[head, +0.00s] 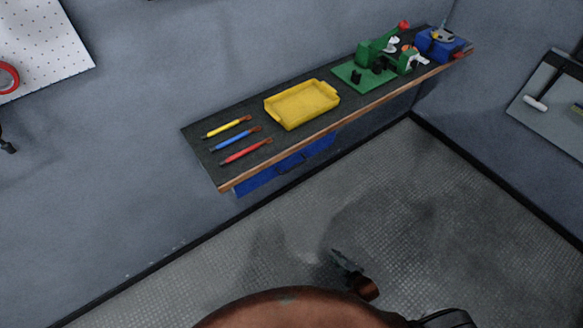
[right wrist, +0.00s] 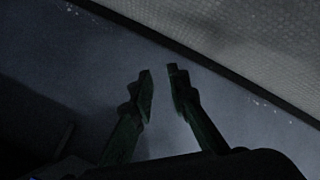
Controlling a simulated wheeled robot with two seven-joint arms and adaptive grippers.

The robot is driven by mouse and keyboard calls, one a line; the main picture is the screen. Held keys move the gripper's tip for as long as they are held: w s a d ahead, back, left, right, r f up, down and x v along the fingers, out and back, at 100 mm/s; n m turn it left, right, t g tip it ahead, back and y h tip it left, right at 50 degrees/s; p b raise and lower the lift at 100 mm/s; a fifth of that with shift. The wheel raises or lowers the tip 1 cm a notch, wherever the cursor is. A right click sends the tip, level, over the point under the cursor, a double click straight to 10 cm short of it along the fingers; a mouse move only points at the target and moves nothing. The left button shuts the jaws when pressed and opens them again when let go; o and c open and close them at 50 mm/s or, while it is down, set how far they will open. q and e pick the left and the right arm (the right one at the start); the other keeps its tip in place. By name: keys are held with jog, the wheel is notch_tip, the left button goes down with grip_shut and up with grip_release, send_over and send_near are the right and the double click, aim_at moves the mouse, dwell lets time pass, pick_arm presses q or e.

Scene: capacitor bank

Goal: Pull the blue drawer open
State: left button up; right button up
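The blue drawer (head: 255,181) is under the left part of the wall bench, below its wooden front edge, and looks shut. A dark handle (head: 290,163) sits on its front. My right gripper (head: 345,262) is low over the floor, in front of and below the drawer, clear of it. In the right wrist view its two fingers (right wrist: 159,72) stand apart with nothing between them, and grey wall and floor lie beyond. The drawer does not clearly show in that view. My left gripper is not in view.
The bench (head: 222,172) holds yellow, blue and red tools, a yellow tray (head: 302,104), a green fixture (head: 365,75) and a blue vise-like device (head: 440,45). A pegboard (head: 40,45) hangs at left. The floor (head: 430,190) before the bench is clear.

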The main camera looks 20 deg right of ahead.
jog(key=w+a+r+n+t+y, duration=0.1)
jog(key=w+a+r+n+t, duration=0.1)
jog(key=w+r, duration=0.5)
jog(key=w+a+r+n+t+y, duration=0.1)
jog(key=w+a+r+n+t, duration=0.15)
jog(key=w+r, duration=0.55)
jog(key=n+t+y, duration=0.3)
jog(key=n+t, duration=0.1)
jog(key=n, duration=0.3)
send_near(294, 167)
jog(key=w, duration=0.3)
jog(key=shift+m, duration=0.25)
jog(key=shift+a+b+x, duration=0.2)
jog(key=shift+b+x, duration=0.15)
jog(key=shift+x, duration=1.5)
jog(key=shift+a+b+x, duration=0.15)
jog(key=shift+b+x, duration=0.2)
jog(key=shift+x, duration=1.55)
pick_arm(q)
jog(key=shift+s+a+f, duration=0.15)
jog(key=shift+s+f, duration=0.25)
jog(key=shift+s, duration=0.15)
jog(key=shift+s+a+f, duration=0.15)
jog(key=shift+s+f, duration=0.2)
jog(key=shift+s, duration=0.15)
pick_arm(e)
jog(key=shift+s, duration=0.15)
jog(key=shift+c, duration=0.2)
grip_shut()
